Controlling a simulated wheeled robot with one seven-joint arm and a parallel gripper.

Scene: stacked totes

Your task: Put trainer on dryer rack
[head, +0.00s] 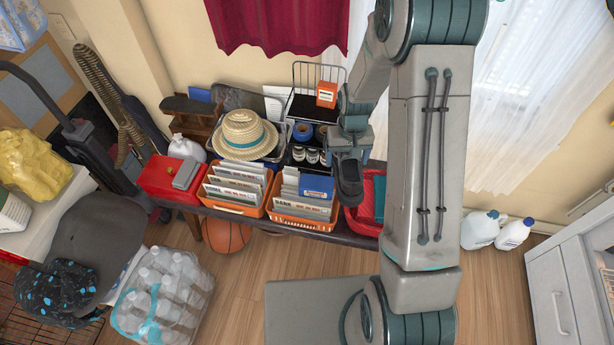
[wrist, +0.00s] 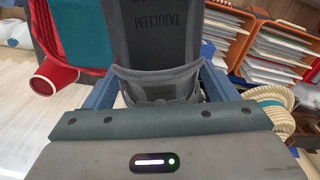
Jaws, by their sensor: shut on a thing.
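A dark grey trainer (head: 349,186) hangs from my gripper (head: 349,155) in the head view, over the right part of the table, beside the red tote. In the wrist view the trainer (wrist: 155,40) points away from me, its heel opening between the blue fingers of my gripper (wrist: 160,82). The fingers are shut on its heel end. A wire rack (head: 318,70) stands at the back of the table, partly behind my arm; I cannot tell if it is the dryer rack.
A red tote (head: 368,215) with a teal item lies right of the trainer, partly hidden by my arm. Orange baskets of files (head: 230,209) and a straw hat (head: 248,135) stand left. A basketball (head: 226,234) and bottle pack (head: 163,295) are on the floor. Floor in front is partly clear.

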